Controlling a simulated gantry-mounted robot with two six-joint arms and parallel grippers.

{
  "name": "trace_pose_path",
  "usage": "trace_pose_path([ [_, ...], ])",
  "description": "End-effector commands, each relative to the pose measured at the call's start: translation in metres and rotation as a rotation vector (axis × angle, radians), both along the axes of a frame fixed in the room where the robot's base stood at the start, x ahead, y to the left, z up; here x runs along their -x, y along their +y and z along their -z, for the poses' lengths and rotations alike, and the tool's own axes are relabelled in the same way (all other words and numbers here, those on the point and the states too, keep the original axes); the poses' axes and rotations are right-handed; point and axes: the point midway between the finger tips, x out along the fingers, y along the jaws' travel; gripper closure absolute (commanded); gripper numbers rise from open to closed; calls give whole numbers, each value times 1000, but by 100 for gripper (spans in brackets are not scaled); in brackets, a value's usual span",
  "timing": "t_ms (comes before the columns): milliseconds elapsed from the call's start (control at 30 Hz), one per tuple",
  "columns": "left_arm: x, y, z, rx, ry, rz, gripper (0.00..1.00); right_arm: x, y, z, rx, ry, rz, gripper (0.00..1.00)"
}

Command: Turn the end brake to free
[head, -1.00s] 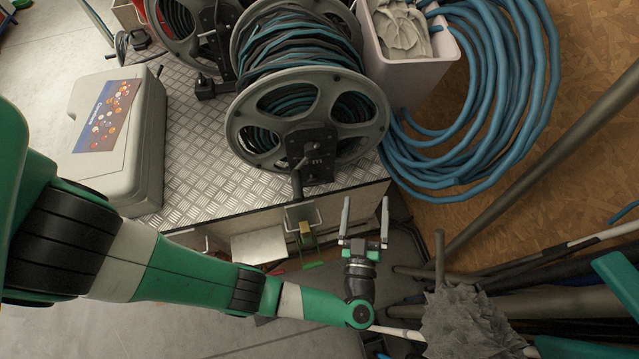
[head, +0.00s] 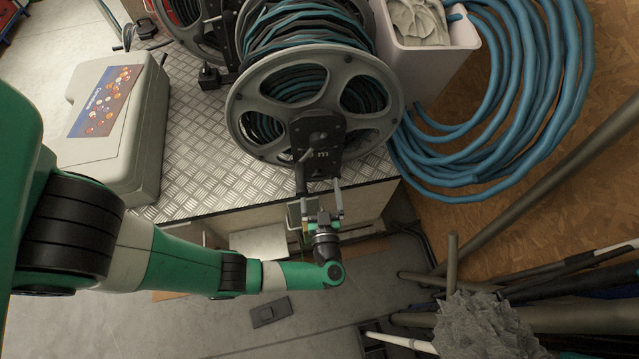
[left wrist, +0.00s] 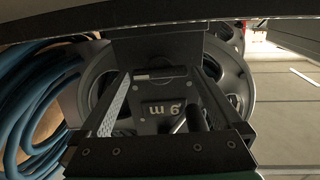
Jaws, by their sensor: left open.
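The front hose reel (head: 255,105) has a grey spoked flange facing me. A black hub plate (head: 320,165) with white lettering sits at its centre. A small lever (head: 305,156) stands out from the plate; I take it for the end brake, but its setting is not readable. A dark crank handle (head: 301,182) hangs at the plate's left. My left gripper (head: 322,197) is open and empty, just below the plate. In the left wrist view the plate (left wrist: 160,88) and the dark lever (left wrist: 188,118) lie between the open fingers (left wrist: 165,100). My right gripper is out of view.
The reel stands on a checker-plate bench (head: 205,165). A grey case (head: 118,130) is at left. A white bin (head: 425,65) and coiled blue hose (head: 480,170) are at right. Poles and a grey mop head (head: 485,325) fill the lower right.

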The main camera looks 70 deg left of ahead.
Motion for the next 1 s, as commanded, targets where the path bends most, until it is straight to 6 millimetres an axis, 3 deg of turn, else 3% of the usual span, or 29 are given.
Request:
trace_pose_path([
  [133,-3,13,0,-1,0,-2,0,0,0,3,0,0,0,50],
  [400,-4,14,0,-1,0,1,2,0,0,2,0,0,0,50],
  [733,-3,14,0,-1,0,1,61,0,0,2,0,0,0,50],
  [1000,-3,14,0,4,-21,0,63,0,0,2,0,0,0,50],
])
